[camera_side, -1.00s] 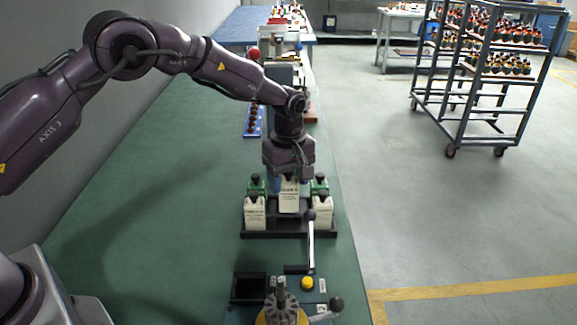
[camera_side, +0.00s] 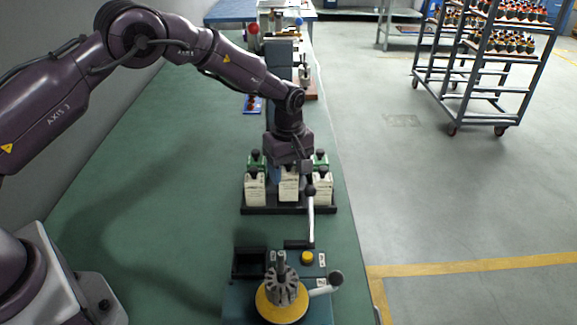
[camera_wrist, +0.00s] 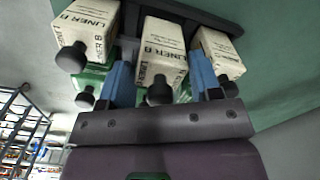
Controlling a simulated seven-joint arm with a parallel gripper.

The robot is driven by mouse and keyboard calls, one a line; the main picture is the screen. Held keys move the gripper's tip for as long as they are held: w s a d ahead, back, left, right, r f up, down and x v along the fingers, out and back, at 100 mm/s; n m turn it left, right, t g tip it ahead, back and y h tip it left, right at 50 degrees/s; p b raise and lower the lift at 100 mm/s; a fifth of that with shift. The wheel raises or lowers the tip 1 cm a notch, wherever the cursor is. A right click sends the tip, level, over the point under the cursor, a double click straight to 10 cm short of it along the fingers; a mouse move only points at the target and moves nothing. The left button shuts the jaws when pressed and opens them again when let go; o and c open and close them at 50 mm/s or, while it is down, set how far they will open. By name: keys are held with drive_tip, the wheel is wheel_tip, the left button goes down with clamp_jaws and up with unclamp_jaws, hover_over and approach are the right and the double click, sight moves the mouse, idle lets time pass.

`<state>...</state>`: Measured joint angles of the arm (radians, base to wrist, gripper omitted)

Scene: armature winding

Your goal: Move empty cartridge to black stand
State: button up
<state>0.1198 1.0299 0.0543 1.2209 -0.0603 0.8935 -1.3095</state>
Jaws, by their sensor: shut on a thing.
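My gripper (camera_wrist: 162,80) points down over the black stand (camera_side: 290,210), its two blue fingers on either side of the middle white cartridge (camera_side: 289,186). It is shut on this cartridge, which also shows in the wrist view (camera_wrist: 165,50) with "LINER B" lettering and a black knob. The held cartridge is upright, between a left white cartridge (camera_side: 255,188) and a right white cartridge (camera_side: 322,188). Its base is low at the stand; I cannot tell whether it touches. Green cartridges (camera_side: 320,160) stand behind, partly hidden. I cannot tell which cartridges are empty.
In front of the stand is a winding fixture with a yellow disc (camera_side: 282,303), a slotted metal armature (camera_side: 282,284) and an upright lever with a black knob (camera_side: 310,192). A blue tray (camera_side: 252,106) lies farther back. The green bench is clear on the left.

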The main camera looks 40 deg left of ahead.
drive_tip(key=shift+f, duration=0.95)
drive_tip(key=o, duration=1.1)
drive_tip(key=shift+r, duration=0.1)
drive_tip(key=shift+r, duration=2.15)
